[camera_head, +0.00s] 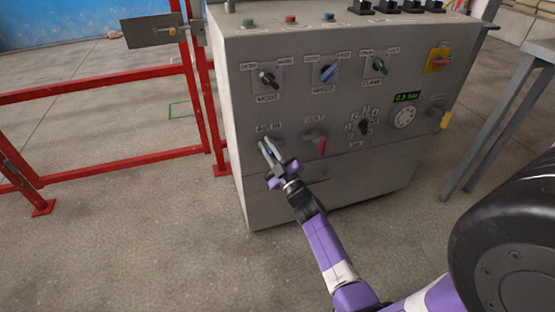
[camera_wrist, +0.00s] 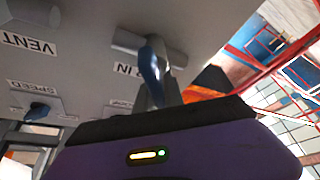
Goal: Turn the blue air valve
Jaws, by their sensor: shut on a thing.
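The blue air valve (camera_wrist: 150,62) has a blue lever on a grey pipe body beside a label ending in "IN" in the wrist view. In the head view it is at the lower left of the cabinet front, mostly hidden by my gripper (camera_head: 266,148). My gripper is shut on the blue lever. In the wrist view a grey finger lies against the lever, and part of the lever and the other finger are hidden.
The grey control cabinet (camera_head: 225,130) carries a red-handled valve (camera_head: 322,146) close to the right, a yellow-handled valve (camera_head: 446,119), a dial (camera_head: 403,117), and knobs above. A red rail fence (camera_head: 110,161) stands left. A grey table (camera_head: 540,50) is at right.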

